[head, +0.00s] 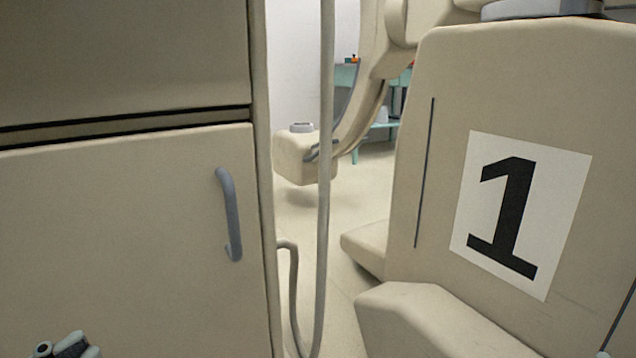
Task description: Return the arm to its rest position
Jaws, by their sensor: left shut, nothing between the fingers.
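My left gripper (72,347) shows only in part at the bottom left corner of the head view. It is shut with nothing in it. It is low in front of a large beige cabinet (120,230); I cannot tell whether it touches the cabinet. The rest of my left arm is below the picture. My right gripper is not in view.
The cabinet door has a grey vertical handle (229,213). A grey pole (325,150) stands beside the cabinet. A large beige unit marked "1" (520,212) fills the right. Open floor (305,230) shows between them, with a teal table (345,76) behind.

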